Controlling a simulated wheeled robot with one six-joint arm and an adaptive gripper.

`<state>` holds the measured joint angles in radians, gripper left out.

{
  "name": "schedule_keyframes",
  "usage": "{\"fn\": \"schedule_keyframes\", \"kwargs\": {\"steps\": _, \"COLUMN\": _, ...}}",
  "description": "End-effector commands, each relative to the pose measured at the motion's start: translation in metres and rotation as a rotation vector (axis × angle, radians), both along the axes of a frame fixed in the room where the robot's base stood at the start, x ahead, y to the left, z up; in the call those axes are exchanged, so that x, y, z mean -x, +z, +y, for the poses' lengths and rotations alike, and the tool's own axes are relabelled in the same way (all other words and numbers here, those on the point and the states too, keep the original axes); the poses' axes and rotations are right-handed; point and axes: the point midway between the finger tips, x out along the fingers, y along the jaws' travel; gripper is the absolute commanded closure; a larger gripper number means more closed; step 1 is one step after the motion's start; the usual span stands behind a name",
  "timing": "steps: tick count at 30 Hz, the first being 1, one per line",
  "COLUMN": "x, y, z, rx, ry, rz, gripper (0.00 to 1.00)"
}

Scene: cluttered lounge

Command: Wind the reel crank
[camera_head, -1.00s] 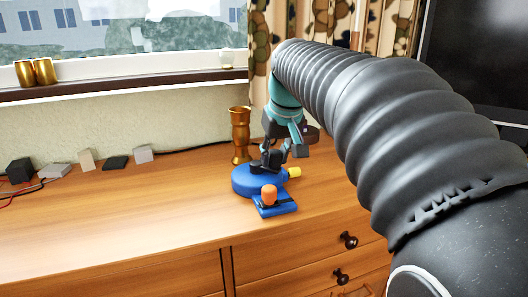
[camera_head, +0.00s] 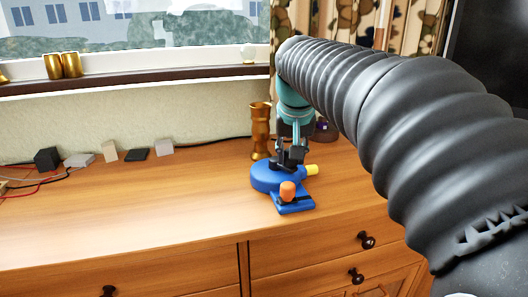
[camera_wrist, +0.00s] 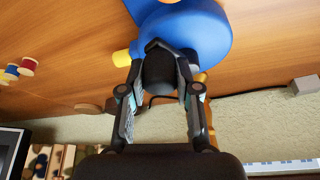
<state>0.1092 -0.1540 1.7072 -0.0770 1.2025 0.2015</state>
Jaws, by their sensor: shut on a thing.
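A blue reel (camera_head: 268,181) with a round body sits on the wooden cabinet top. It has a yellow piece (camera_head: 312,169) on its right side and an orange knob (camera_head: 287,190) on its front plate. My gripper (camera_head: 289,158) points down over the reel from above. In the wrist view, its two fingers (camera_wrist: 165,65) are closed around the sides of a black crank handle (camera_wrist: 159,72). The blue reel body (camera_wrist: 190,35) lies beyond it.
A gold vase (camera_head: 260,132) stands just behind the reel, and a dark round item (camera_head: 326,131) is to its right. Several small blocks (camera_head: 109,151) and thin cables lie along the wall at left. The front left of the cabinet top (camera_head: 140,215) is clear.

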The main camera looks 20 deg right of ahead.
Motion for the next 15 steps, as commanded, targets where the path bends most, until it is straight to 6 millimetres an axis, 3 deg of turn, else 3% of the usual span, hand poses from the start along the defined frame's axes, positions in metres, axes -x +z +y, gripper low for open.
{"fn": "schedule_keyframes", "kwargs": {"steps": 1, "x": 0.0002, "y": -0.0005, "z": 0.0005, "rx": -0.001, "ry": 0.0, "rz": 0.002, "gripper": 1.0}}
{"fn": "schedule_keyframes", "kwargs": {"steps": 2, "x": 0.0002, "y": -0.0006, "z": 0.0005, "rx": -0.001, "ry": 0.0, "rz": 0.002, "gripper": 0.61}}
{"fn": "schedule_keyframes", "kwargs": {"steps": 4, "x": 0.0002, "y": -0.0005, "z": 0.0005, "rx": -0.001, "ry": 0.0, "rz": 0.002, "gripper": 0.43}}
{"fn": "schedule_keyframes", "kwargs": {"steps": 15, "x": 0.0009, "y": 0.0028, "z": 0.0002, "rx": -0.001, "ry": 0.0, "rz": 0.0, "gripper": 0.43}}
